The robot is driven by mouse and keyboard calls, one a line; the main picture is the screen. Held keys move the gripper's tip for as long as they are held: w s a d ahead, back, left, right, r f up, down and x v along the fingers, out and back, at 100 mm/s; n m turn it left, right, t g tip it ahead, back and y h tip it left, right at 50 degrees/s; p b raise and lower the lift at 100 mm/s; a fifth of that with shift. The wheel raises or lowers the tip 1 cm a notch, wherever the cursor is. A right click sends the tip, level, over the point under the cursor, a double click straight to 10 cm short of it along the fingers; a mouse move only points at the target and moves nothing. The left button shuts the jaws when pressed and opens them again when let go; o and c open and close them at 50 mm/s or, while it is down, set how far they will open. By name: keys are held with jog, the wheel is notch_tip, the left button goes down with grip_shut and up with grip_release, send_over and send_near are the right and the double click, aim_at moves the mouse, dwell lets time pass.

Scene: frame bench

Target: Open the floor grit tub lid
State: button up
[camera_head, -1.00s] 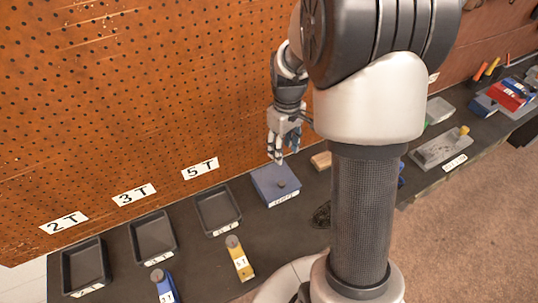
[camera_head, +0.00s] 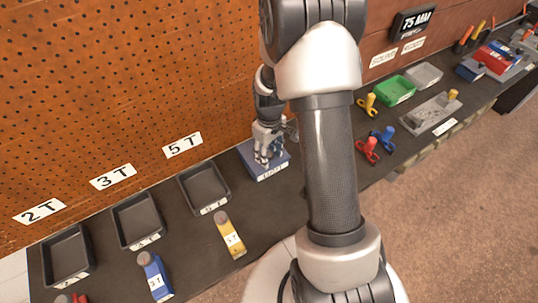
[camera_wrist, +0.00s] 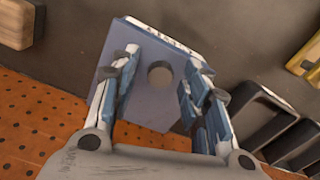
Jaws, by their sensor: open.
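A blue tub with a flat lid (camera_head: 282,164) stands on the dark bench against the pegboard, with a white label on its front edge that I cannot read clearly. The wrist view shows the lid (camera_wrist: 150,100) with a round grey knob (camera_wrist: 160,74) in its middle. My gripper (camera_head: 268,160) is low over the lid, pointing down and hiding the knob in the head view. In the wrist view my gripper (camera_wrist: 164,70) is open, with its fingers on either side of the knob and apart from it. The lid looks shut.
Black trays (camera_head: 206,188) and a yellow tagged piece (camera_head: 230,236) lie to the left. Right of my arm are red clamps (camera_head: 368,148), blue clamps (camera_head: 383,137), a green tray (camera_head: 395,90) and a grey plate (camera_head: 432,113). The pegboard (camera_head: 120,90) rises close behind the tub.

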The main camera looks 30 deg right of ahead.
jog(key=shift+f, duration=0.25)
grip_shut()
dwell(0.4)
